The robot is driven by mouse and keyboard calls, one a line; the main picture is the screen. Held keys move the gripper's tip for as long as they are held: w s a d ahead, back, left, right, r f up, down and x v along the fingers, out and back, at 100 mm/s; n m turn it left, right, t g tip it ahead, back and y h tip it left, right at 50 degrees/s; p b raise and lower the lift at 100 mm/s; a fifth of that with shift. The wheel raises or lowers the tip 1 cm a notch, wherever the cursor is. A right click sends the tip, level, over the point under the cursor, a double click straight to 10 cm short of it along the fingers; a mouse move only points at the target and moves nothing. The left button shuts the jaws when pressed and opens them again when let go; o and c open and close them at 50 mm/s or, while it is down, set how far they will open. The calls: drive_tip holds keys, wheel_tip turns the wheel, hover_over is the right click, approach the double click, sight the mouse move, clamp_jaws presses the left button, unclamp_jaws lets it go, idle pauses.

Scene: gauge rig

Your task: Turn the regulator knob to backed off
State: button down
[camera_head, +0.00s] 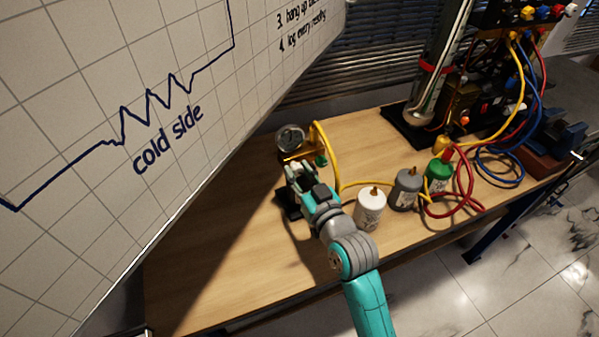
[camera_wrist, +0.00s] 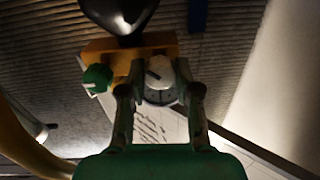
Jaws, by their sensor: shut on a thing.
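The regulator knob (camera_wrist: 158,72) is pale, with a dark pointer line slanting to the upper left in the wrist view. A ringed, marked face shows just below it. My gripper (camera_wrist: 160,80) has one finger on each side of the knob and is shut on it. In the head view my gripper (camera_head: 298,172) is at the front of the regulator's brass body (camera_head: 303,153), and the knob is mostly hidden by the fingers. The round gauge (camera_head: 290,138) stands above the body. Its reading is too small to tell.
A green knob (camera_wrist: 96,78) sits close to the left finger. A yellow hose (camera_head: 330,150) runs beside the regulator. White (camera_head: 369,212), grey (camera_head: 405,190) and green (camera_head: 438,173) bottles stand right of my arm. A whiteboard (camera_head: 110,130) slopes at left. The table's front left is clear.

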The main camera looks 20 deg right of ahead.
drive_tip(key=n, duration=0.4)
drive_tip(key=shift+n, duration=0.3)
drive_tip(key=shift+f+n, duration=0.1)
drive_tip(key=shift+n, duration=1.8)
drive_tip(key=c, duration=0.8)
unclamp_jaws()
drive_tip(key=shift+s, duration=0.1)
drive_tip(key=s, duration=1.1)
drive_tip(key=shift+s+d, duration=0.4)
